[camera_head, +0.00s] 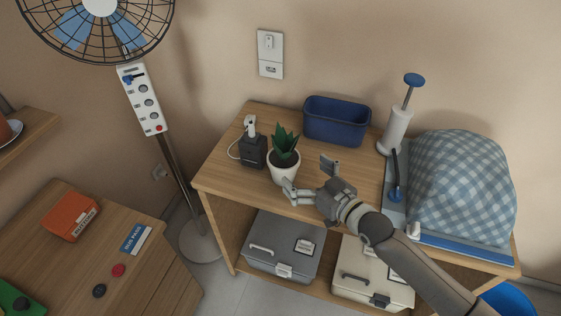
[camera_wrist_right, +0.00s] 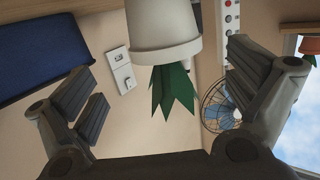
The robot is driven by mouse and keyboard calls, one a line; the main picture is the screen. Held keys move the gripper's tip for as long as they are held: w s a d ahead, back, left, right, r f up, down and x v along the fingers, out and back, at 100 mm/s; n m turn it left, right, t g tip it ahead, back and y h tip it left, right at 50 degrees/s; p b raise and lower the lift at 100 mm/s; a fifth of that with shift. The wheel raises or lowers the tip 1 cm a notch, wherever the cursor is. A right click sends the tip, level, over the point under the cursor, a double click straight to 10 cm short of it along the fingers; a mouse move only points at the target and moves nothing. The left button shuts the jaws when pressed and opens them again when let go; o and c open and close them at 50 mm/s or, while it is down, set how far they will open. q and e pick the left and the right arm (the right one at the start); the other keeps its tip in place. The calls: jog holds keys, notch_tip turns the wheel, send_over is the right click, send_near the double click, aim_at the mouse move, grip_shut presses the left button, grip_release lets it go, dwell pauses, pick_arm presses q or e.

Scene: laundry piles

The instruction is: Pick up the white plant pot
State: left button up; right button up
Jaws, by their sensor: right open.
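The white plant pot (camera_head: 284,167) holds a green spiky plant (camera_head: 285,141) and stands upright on the wooden shelf top near its front left. My right gripper (camera_head: 308,176) is open, just to the right of the pot, with one finger beside the pot's front side. In the right wrist view the pot (camera_wrist_right: 160,35) appears upside down, ahead of and between the spread fingers of the gripper (camera_wrist_right: 165,90), with a gap on each side. The fingers do not appear to be closed on it. My left gripper is not in view.
A white pump (camera_head: 398,126) and a checked cloth bundle (camera_head: 460,188) occupy the right side. The shelf top (camera_head: 225,171) is bare at its left front.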

aim_at(284, 157)
jog(key=shift+x, duration=1.1)
jog(key=shift+w+a+f, duration=0.15)
jog(key=shift+w+a, duration=0.1)
jog(key=shift+a, duration=0.05)
jog(key=shift+w+a, duration=0.15)
jog(key=shift+w, duration=0.05)
jog(key=p+x, duration=0.1)
jog(key=x, duration=0.2)
jog(key=shift+w+a+f, duration=0.1)
jog(key=shift+a, duration=0.35)
jog(key=shift+w+a+f, duration=0.1)
jog(key=shift+w+a, duration=0.15)
jog(key=shift+w, duration=0.15)
jog(key=c, duration=1.2)
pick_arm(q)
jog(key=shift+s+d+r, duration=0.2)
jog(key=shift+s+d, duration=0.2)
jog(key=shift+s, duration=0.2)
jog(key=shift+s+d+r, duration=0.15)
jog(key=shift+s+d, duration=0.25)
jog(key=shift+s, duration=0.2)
pick_arm(e)
jog(key=shift+c, duration=0.4)
